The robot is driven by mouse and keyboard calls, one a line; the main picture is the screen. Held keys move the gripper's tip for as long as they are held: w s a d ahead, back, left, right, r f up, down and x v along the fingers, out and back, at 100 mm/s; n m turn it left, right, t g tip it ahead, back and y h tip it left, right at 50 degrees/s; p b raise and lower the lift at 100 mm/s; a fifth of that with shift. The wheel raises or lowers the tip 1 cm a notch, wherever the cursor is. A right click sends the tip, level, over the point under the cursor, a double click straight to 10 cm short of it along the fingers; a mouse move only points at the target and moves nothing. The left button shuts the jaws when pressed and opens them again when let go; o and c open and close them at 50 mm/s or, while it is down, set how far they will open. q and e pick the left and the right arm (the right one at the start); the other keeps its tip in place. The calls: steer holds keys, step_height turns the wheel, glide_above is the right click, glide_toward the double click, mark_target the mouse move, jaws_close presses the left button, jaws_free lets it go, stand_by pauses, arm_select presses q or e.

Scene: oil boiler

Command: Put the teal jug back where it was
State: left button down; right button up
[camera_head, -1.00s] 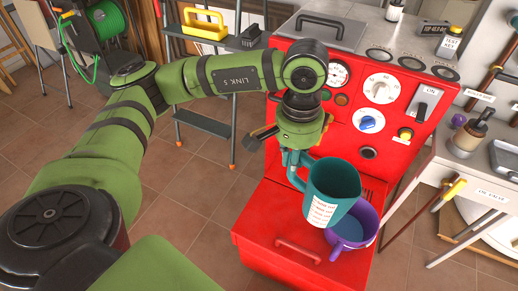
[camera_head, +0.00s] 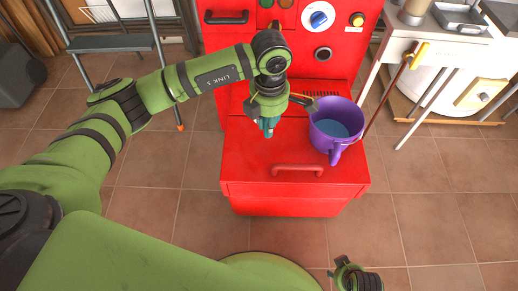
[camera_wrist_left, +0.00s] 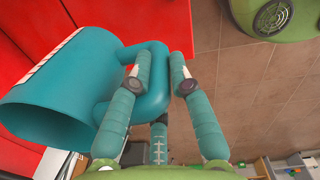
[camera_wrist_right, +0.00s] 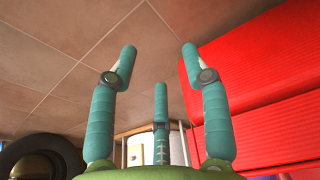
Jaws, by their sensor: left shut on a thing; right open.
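The teal jug (camera_wrist_left: 60,100) fills the left of the left wrist view, lying sideways in that picture, with a white printed label (camera_wrist_left: 62,45) on its wall. Its looped handle (camera_wrist_left: 155,85) is between the fingers of my left gripper (camera_wrist_left: 160,66), which is shut on it. In the head view my left gripper (camera_head: 268,130) is over the red boiler's lower top. I cannot make out the jug's body there. A purple pot (camera_head: 322,142) with blue liquid stands on that top, right of this gripper. My right gripper (camera_wrist_right: 158,55) is open and empty; it also shows at the bottom (camera_head: 345,264).
The red boiler (camera_head: 235,160) has a front handle (camera_head: 298,168) and an upright panel with knobs behind. A step ladder (camera_head: 110,43) stands back left, a side table (camera_head: 440,50) back right. The tiled floor (camera_head: 430,220) in front and at the right is clear.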

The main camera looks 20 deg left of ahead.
arm_select(q)
steer(key=f+n, duration=0.1)
steer(key=f, duration=0.1)
steer(key=d+f+n+b, duration=0.1)
steer(key=f+n, duration=0.1)
steer(key=shift+w+n, duration=0.15)
steer(key=shift+n, duration=0.15)
step_height(320, 180, down, 9)
steer(key=shift+f+b, duration=0.1)
steer(key=shift+b, duration=0.8)
steer(key=shift+f, duration=0.2)
arm_select(e)
step_height(320, 180, up, 6)
steer(key=w, duration=0.2)
steer(key=shift+a, duration=0.15)
arm_select(q)
steer(key=shift+f, duration=0.1)
steer(key=c, duration=1.1)
jaws_free()
steer(key=shift+c, duration=0.2)
arm_select(e)
steer(key=shift+r, duration=0.2)
